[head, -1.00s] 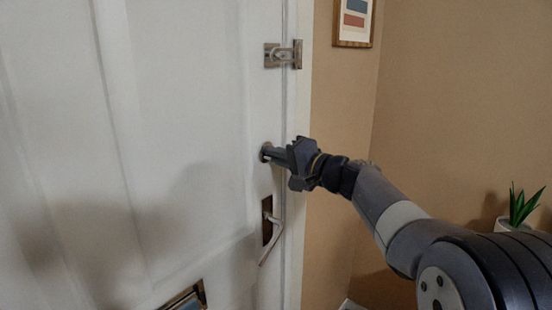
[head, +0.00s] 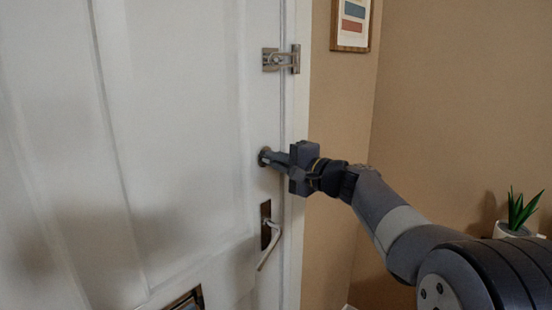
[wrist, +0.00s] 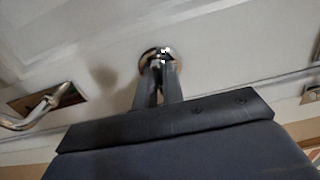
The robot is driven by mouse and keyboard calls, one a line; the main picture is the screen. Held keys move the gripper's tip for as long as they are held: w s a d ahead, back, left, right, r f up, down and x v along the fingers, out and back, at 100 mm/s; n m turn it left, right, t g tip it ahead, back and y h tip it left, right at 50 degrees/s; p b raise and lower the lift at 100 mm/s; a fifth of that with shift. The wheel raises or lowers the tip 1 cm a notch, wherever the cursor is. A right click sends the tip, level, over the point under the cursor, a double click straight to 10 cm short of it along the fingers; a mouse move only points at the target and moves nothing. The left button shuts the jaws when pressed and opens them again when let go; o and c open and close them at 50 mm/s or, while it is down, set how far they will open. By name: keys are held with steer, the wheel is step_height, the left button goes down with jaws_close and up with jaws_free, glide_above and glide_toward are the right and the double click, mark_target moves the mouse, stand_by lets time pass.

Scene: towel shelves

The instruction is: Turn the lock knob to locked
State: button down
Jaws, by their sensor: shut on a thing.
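The lock knob sits on a round metal plate (head: 264,156) on the white door (head: 190,120), above the door handle. The round plate also shows in the wrist view (wrist: 146,57), with the shiny knob (wrist: 165,54) between my fingertips. My gripper (head: 272,158) is shut on the knob, and its fingers reach it from the right. In the wrist view my gripper (wrist: 159,72) points straight at the door. The fingers hide most of the knob, so I cannot tell its exact turn angle.
A lever handle (head: 270,240) is below the knob. A metal swing latch (head: 281,60) is above it on the door edge. A mail slot (head: 186,301) is low on the door. A framed picture (head: 353,22) and a potted plant (head: 518,212) are to the right.

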steer(key=shift+d, duration=0.1)
steer(key=c, duration=1.5)
jaws_free()
steer(key=shift+d, duration=0.4)
steer(key=b+v, duration=0.1)
steer(key=v, duration=1)
steer(key=shift+b, duration=0.35)
steer(key=shift+w, duration=0.1)
steer(key=p+x, duration=0.1)
steer(key=x, duration=1)
steer(key=shift+s+a+p, duration=0.2)
steer(key=shift+a+p, duration=0.1)
steer(key=shift+p, duration=0.05)
